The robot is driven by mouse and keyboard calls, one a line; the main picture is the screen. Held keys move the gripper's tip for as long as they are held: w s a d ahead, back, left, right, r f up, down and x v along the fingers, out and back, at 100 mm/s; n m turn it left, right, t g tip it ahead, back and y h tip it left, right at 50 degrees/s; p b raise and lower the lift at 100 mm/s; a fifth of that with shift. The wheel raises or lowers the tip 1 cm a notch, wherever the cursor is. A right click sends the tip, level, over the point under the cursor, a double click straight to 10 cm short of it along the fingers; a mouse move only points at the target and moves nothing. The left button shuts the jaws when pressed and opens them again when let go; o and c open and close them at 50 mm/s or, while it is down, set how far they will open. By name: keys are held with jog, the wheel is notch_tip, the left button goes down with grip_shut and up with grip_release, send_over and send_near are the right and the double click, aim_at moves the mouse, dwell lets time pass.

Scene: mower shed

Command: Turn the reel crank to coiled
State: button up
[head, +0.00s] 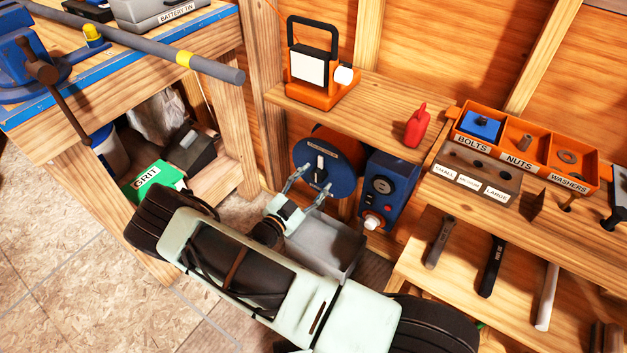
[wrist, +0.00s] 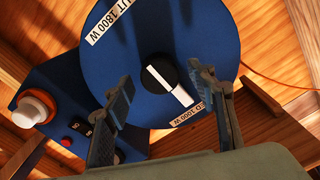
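The reel (head: 329,179) is a blue disc on an orange-brown drum, under the wooden shelf. It also fills the upper middle of the wrist view (wrist: 120,75). Its crank shows as a black round knob with a white bar (wrist: 170,85) at the disc's centre, and small in the head view (head: 320,163). The bar is tilted in the wrist view. My gripper (head: 309,181) is open in front of the disc. In the wrist view its fingers (wrist: 161,78) stand on either side of the knob, apart from it. No "coiled" mark is readable.
A blue box with a red-and-white knob (head: 388,190) stands right of the reel. Above is a shelf (head: 370,108) with an orange lamp (head: 318,75) and red bottle (head: 417,125). A grey bin (head: 335,249) sits below. A workbench (head: 225,40) is on the left.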

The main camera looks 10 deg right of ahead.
jog(key=v, duration=1.2)
dwell(0.3)
